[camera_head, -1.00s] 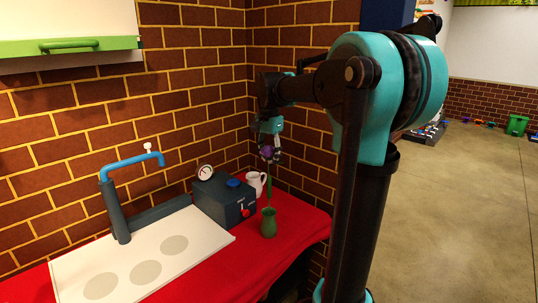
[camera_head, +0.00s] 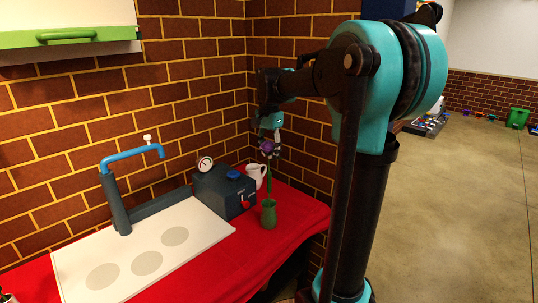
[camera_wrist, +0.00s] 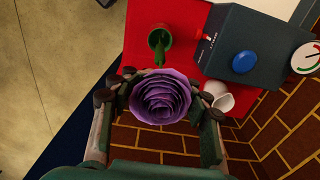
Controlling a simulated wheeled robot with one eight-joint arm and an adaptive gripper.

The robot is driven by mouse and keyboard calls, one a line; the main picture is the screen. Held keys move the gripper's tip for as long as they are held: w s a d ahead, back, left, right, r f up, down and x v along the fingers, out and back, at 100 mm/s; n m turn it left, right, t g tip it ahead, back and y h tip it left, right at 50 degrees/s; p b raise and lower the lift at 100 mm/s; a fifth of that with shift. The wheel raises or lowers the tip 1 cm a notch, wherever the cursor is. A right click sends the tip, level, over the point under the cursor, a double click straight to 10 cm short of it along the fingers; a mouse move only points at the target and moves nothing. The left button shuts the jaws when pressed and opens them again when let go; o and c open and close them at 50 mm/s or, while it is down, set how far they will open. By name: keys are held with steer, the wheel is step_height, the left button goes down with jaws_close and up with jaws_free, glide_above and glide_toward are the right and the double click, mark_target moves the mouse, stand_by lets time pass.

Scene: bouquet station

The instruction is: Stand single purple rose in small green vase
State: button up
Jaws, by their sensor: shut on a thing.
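The purple rose (camera_head: 266,145) is held upright, bloom on top, in my gripper (camera_head: 269,151). In the wrist view the open bloom (camera_wrist: 160,97) fills the space between the fingers (camera_wrist: 158,103) and hides the grip itself. Its green stem hangs down toward the small green vase (camera_head: 268,216). The vase stands upright near the right front edge of the red table. The stem's lower end appears at the vase mouth in both views; I cannot tell whether it is inside or just above. The vase also shows in the wrist view (camera_wrist: 158,38).
A dark box (camera_head: 223,191) with a blue knob and gauge stands left of the vase. A white pitcher (camera_head: 256,174) is close behind it. A white board (camera_head: 145,250) lies to the left under a blue tap (camera_head: 132,154). Brick walls close off the back.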

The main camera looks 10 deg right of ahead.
steer(key=shift+f, duration=0.5)
stand_by(0.8)
steer(key=o, duration=1.3)
steer(key=shift+o, duration=0.2)
steer(key=shift+r, duration=0.1)
